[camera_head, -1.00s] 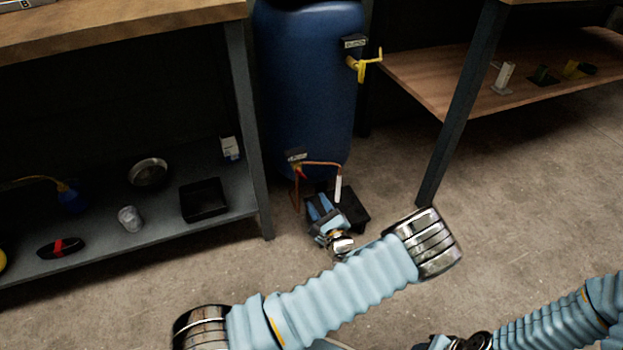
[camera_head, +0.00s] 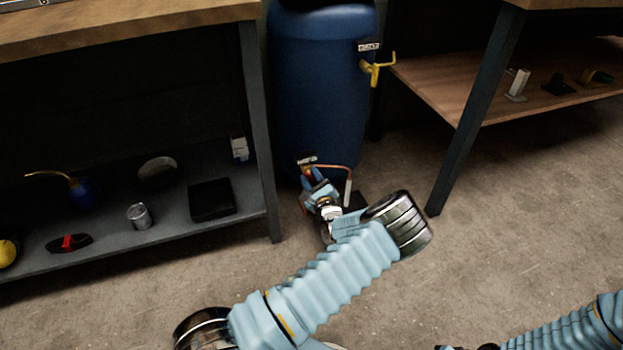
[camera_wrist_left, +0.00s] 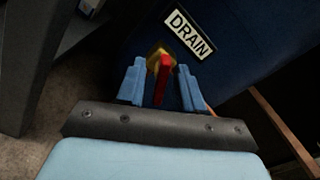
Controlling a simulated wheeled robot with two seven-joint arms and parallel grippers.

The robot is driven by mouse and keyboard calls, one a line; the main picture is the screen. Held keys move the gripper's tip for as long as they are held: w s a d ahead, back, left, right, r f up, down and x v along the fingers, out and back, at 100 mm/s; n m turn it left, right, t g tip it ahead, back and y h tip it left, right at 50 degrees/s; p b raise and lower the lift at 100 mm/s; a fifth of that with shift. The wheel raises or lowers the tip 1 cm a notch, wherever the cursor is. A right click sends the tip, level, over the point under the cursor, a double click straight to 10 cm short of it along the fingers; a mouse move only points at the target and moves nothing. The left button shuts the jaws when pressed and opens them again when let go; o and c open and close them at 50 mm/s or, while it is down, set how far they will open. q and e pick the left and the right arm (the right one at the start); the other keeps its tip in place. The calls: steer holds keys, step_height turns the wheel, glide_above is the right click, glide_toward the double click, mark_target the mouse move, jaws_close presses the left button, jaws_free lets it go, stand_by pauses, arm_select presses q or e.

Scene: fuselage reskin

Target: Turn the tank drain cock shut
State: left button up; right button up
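The drain cock, with a brass body (camera_wrist_left: 155,56) and a red lever (camera_wrist_left: 162,85), is low on the blue tank (camera_head: 318,90), below a white DRAIN label (camera_wrist_left: 189,34). In the left wrist view my left gripper (camera_wrist_left: 161,68) is open, with one blue finger on each side of the red lever and gaps showing between. Whether either finger touches the lever cannot be told. In the head view the left gripper (camera_head: 316,180) is at the tank's foot and mostly hides the cock.
A copper pipe (camera_head: 335,167) runs from the cock to a white-ended piece beside my gripper. A yellow tap (camera_head: 373,69) sticks out higher on the tank. A bench leg (camera_head: 258,130) stands left and a table leg (camera_head: 477,110) right.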

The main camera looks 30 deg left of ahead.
arm_select(q)
jaws_close()
steer(key=m+p, duration=0.2)
steer(key=shift+m, duration=0.4)
steer(key=shift+m+p, duration=0.3)
steer(key=shift+m, duration=1.5)
jaws_free()
